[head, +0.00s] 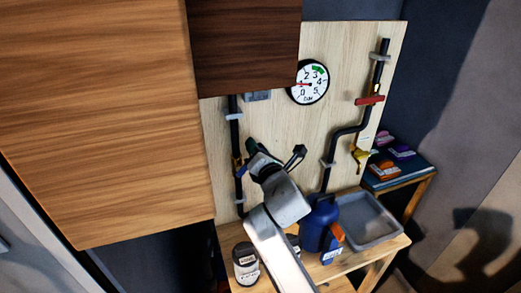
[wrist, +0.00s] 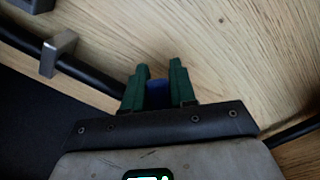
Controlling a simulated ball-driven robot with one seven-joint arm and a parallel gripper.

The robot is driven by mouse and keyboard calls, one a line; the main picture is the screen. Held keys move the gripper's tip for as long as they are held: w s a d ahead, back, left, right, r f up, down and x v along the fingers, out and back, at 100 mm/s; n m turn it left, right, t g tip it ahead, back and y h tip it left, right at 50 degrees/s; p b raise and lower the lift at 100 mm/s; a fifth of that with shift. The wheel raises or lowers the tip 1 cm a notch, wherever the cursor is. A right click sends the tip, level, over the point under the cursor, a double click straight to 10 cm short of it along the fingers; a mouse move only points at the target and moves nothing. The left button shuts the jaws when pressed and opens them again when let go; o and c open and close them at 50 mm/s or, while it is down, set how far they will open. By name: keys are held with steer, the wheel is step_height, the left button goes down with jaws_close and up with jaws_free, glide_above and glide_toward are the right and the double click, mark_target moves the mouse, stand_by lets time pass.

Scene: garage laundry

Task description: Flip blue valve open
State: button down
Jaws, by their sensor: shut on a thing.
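The blue valve (head: 237,169) sits on the left black vertical pipe (head: 236,135) on the wooden board, mostly hidden behind my gripper in the head view. In the wrist view its blue handle (wrist: 157,94) shows between the two green fingers of my gripper (wrist: 159,75). My gripper (head: 247,156) is shut on this handle, close to the board. The handle's exact angle to the pipe is hard to tell.
A round gauge (head: 308,82) reads near 1. A red valve handle (head: 369,100) and a yellow valve (head: 361,156) are at right. Below stand a blue jug (head: 316,226), a grey tray (head: 370,219) and a jar (head: 246,266). Wooden cabinets (head: 100,120) overhang the left.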

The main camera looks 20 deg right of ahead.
steer(key=shift+a+r+n, duration=0.15)
steer(key=shift+a+n, duration=0.05)
steer(key=shift+n, duration=0.2)
steer(key=c, duration=1)
jaws_free()
